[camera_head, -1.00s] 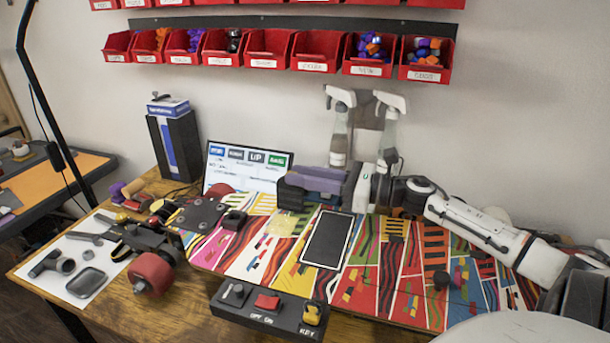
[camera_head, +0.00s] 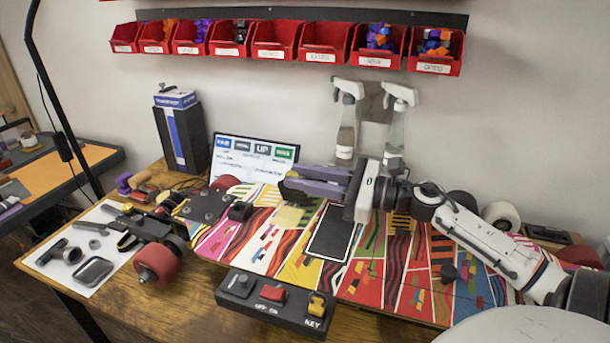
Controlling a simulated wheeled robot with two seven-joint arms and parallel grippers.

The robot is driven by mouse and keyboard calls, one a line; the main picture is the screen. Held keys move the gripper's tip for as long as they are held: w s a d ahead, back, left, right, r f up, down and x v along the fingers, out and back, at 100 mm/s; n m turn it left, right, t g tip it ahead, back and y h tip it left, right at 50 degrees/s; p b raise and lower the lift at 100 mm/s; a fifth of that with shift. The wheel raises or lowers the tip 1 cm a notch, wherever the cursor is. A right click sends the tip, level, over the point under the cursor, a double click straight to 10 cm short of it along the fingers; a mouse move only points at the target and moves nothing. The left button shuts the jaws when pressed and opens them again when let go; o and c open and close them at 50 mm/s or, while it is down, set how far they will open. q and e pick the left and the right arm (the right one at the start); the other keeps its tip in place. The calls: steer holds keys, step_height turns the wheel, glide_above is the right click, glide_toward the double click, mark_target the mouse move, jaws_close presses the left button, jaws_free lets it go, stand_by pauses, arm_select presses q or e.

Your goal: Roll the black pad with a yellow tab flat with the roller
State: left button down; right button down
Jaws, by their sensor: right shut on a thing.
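The black pad (camera_head: 330,232), a dark rectangle with a pale edge, lies on the bright patterned board (camera_head: 385,275). A pale yellow square (camera_head: 288,216) lies at its left, which may be the tab. My right gripper (camera_head: 318,186) reaches in from the right, just above and behind the pad's far end. Its dark and purple fingers point left. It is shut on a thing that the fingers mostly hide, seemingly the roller. I cannot tell whether that touches the pad. My left gripper is not in view.
A black switch box (camera_head: 270,305) sits at the front edge. A truck with a red wheel (camera_head: 160,262) is at the left, near a white sheet (camera_head: 85,245) with tools. Spray bottles (camera_head: 397,130) and a sign (camera_head: 250,160) stand behind the gripper.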

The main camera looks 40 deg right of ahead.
steer(key=shift+s+a+f, duration=0.15)
steer(key=shift+a+f, duration=0.05)
steer(key=shift+f, duration=0.2)
steer(key=c, duration=1.8)
jaws_free()
steer(key=shift+o, duration=1.1)
steer(key=shift+d+r, duration=0.1)
steer(key=shift+r, duration=0.05)
steer(key=b+v, duration=0.1)
steer(key=v, duration=0.9)
steer(key=shift+d, duration=0.1)
